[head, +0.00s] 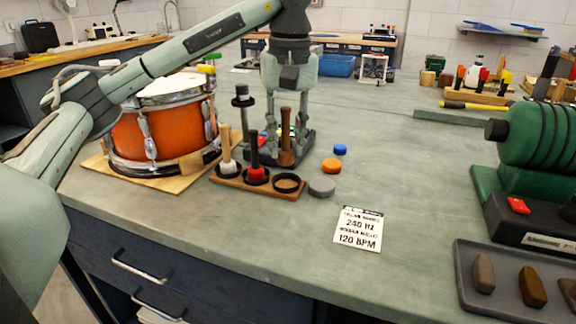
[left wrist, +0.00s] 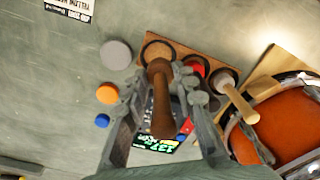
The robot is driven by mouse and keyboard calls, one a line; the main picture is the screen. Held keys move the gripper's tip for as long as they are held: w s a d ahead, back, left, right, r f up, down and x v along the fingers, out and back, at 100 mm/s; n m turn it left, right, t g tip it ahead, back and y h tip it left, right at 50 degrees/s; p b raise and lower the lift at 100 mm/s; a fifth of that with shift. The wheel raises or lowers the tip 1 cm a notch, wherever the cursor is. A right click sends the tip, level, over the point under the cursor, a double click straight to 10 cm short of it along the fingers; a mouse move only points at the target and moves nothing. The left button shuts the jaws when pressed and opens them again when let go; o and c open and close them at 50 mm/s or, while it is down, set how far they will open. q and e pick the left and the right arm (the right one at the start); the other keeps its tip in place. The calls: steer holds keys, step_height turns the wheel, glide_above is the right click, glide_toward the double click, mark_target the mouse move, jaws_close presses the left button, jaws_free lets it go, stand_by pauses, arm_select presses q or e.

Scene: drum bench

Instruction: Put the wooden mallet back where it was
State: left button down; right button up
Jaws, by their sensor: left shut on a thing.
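The brown wooden mallet (head: 287,157) is upright between the fingers of my left gripper (head: 287,128), which is shut on its handle. The mallet also shows in the left wrist view (left wrist: 161,110), its far end overlapping the empty ring. My right gripper is not in view.
An orange drum (head: 130,137) stands left of the rack. Grey (head: 321,187), orange (head: 331,166) and blue (head: 340,149) discs lie to the right. A lit display (left wrist: 150,147) is behind the mallet. A printed card (head: 358,229) lies on the open bench.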

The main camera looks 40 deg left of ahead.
mark_target(289, 108)
arm_select(q)
steer(key=shift+w+f, duration=0.1)
steer(key=shift+f, duration=2.55)
steer(key=c, duration=1.2)
jaws_free()
steer(key=shift+d+r, duration=0.15)
steer(key=shift+r, duration=2.9)
steer(key=shift+d+r, duration=0.1)
steer(key=shift+r, duration=2.95)
